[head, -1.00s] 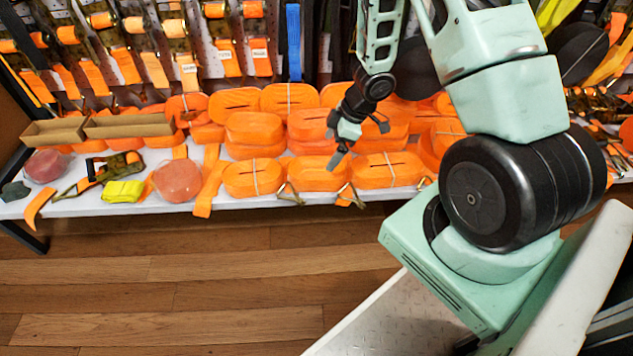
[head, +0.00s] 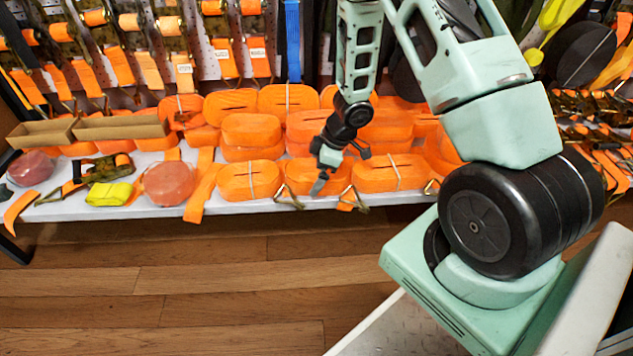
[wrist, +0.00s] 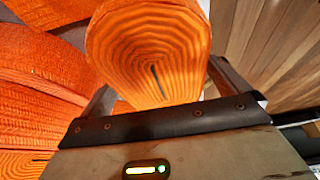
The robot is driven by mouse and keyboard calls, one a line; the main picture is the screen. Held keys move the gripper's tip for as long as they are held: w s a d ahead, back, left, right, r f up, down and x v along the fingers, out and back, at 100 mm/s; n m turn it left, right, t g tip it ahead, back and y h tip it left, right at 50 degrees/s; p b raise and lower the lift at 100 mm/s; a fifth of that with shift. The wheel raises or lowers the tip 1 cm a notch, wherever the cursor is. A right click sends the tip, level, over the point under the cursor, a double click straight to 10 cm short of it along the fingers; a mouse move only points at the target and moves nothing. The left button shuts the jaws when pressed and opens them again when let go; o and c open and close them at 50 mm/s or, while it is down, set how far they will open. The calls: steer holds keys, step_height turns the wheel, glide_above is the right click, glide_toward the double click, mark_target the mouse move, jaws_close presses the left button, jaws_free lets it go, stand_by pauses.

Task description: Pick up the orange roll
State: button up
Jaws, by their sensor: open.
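Several flat orange strap rolls lie on a white shelf. The front-row roll under my gripper, the orange roll (head: 300,176), is partly covered by my gripper in the head view. My gripper (head: 340,170) is over this roll, with one finger in front of it near the shelf's front edge. In the wrist view an orange roll (wrist: 150,45) fills the space between the two fingers of my gripper (wrist: 163,90), its wound layers facing the camera. The jaws are open, one finger to each side. I cannot tell whether they touch the roll.
Orange rolls stand close by to the left (head: 250,181), to the right (head: 390,173) and stacked behind. Metal hooks (head: 352,200) hang at the shelf edge (head: 240,206). Cardboard trays (head: 120,127) and a yellow strap bundle (head: 108,194) are farther left. The wooden floor (head: 200,290) in front is clear.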

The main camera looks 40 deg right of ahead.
steer(key=shift+r, duration=0.1)
steer(key=shift+c, duration=0.3)
steer(key=c, duration=1.2)
